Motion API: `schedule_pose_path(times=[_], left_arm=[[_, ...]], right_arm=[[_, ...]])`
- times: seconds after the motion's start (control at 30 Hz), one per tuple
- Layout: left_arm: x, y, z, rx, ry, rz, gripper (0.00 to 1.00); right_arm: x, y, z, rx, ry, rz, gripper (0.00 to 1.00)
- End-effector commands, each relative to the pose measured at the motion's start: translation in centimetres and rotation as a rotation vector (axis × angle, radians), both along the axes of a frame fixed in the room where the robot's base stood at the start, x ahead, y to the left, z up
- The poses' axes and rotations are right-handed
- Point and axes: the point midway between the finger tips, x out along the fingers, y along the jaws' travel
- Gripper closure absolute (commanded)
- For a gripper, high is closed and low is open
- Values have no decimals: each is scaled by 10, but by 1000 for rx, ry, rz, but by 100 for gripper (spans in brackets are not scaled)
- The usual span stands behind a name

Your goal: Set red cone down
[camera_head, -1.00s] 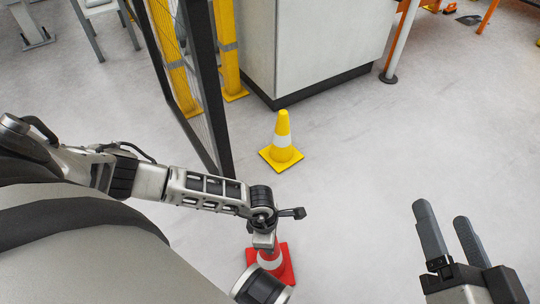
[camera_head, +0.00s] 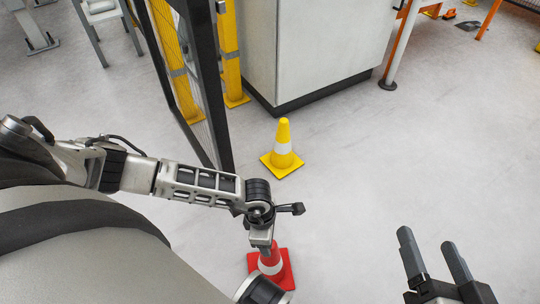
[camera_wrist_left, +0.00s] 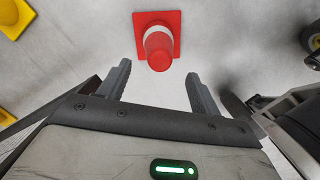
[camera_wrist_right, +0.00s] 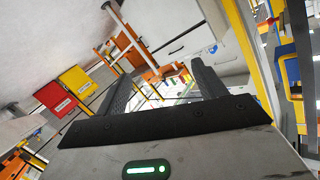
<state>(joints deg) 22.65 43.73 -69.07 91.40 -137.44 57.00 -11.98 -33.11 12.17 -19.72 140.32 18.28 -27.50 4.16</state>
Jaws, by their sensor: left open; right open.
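The red cone (camera_head: 271,268) with a white band stands upright on the grey floor, partly hidden by my left arm in the head view. In the left wrist view the red cone (camera_wrist_left: 160,50) has its square base flat on the floor and its tip toward my left gripper (camera_wrist_left: 158,70). The left gripper is open, one finger on each side of the tip's line, with gaps showing on both sides. My right gripper (camera_head: 432,246) is open and empty at the lower right of the head view. It also shows open in the right wrist view (camera_wrist_right: 160,76).
A yellow cone (camera_head: 283,146) stands beyond the red cone. Behind it is a grey cabinet (camera_head: 325,45), with a dark-framed mesh fence (camera_head: 203,90) and yellow posts to its left. The floor right of the cones is clear.

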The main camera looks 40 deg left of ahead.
Motion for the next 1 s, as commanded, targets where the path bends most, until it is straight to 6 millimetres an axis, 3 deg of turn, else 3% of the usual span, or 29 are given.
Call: schedule_pose_path(times=[0.03, 0.1, 0.3, 1.0], left_arm=[[0, 2, 18, 0, -1, 0, 36], [-1, 3, 30, 0, -1, 0, 36], [-3, 6, 53, 1, 0, 0, 36], [-3, 6, 60, 0, -1, 0, 36]], right_arm=[[0, -2, 5, -29, 4, -2, 30], [0, -4, 3, -63, 6, -5, 30], [-1, -7, -2, -125, 12, -8, 30], [-1, -8, -2, -142, 15, -9, 30]])
